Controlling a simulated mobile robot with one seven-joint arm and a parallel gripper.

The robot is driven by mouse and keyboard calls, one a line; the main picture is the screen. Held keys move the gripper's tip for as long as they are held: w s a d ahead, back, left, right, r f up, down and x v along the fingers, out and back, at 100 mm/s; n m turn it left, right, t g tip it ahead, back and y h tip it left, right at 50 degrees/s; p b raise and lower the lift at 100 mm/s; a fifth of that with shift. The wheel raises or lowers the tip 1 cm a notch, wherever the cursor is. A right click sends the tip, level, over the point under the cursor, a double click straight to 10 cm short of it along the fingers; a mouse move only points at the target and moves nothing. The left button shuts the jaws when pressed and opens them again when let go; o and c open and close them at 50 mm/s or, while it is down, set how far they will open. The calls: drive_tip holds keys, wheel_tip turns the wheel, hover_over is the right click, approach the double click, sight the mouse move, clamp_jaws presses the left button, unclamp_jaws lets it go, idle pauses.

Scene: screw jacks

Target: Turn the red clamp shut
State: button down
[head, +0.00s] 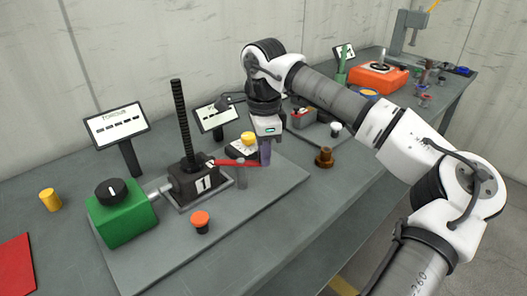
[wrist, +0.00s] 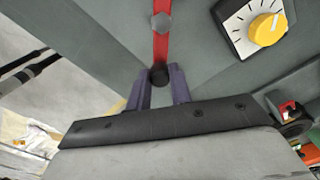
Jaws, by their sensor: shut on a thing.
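The red clamp (head: 228,162) is a flat red lever reaching right from the foot of the black screw jack (head: 192,180). In the wrist view the red lever (wrist: 161,45) runs down from the top edge to a dark round knob (wrist: 159,76) at its end. My gripper (head: 265,156) is at the lever's outer end. In the wrist view its two purple fingers (wrist: 160,82) stand on either side of the knob, shut on it. A grey post (head: 241,174) stands at the lever, its top (wrist: 162,22) overlapping the red bar in the wrist view.
A green box with a black dial (head: 122,215) is joined to the jack's left side. An orange button (head: 200,222) stands in front, and a yellow dial (head: 248,139) lies behind my gripper. A brown part (head: 324,158) stands to the right. The plate's front right is clear.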

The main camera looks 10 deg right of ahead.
idle(0.4)
drive_tip(key=c, duration=1.3)
unclamp_jaws()
drive_tip(key=shift+o, duration=0.2)
wheel_tip(320, 180, up, 14)
drive_tip(key=shift+b, duration=0.45)
